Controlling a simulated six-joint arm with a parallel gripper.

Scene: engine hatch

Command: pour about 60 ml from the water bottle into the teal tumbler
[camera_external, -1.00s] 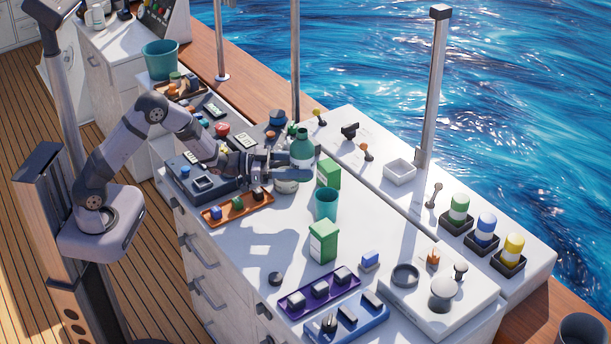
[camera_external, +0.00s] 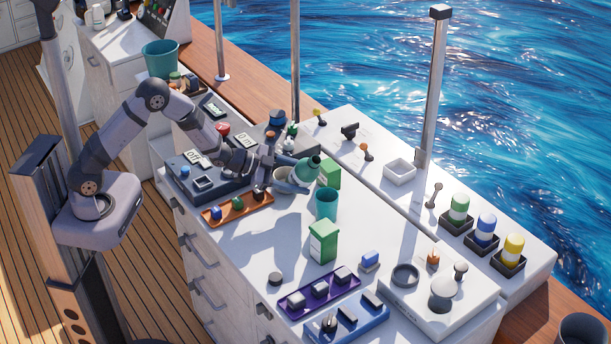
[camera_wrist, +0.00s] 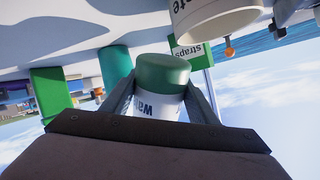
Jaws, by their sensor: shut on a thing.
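The water bottle (camera_external: 307,170), green with a white lettered band, is held by my gripper (camera_external: 290,163), which is shut on it. The bottle is tipped well over, its dark neck end pointing right and toward the upper right of the tumbler. The teal tumbler (camera_external: 326,205) stands upright on the white counter, just below and right of the bottle. In the wrist view the bottle (camera_wrist: 160,80) sits between both fingers (camera_wrist: 160,98), with the teal tumbler (camera_wrist: 115,65) to its left. I cannot make out any water or the level inside the tumbler.
A green box (camera_external: 329,173) stands close behind the tumbler, another green box (camera_external: 323,242) in front. A pale round container (camera_external: 283,182) is beside the bottle. An orange tray (camera_external: 238,208) and purple tray (camera_external: 319,292) lie nearby.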

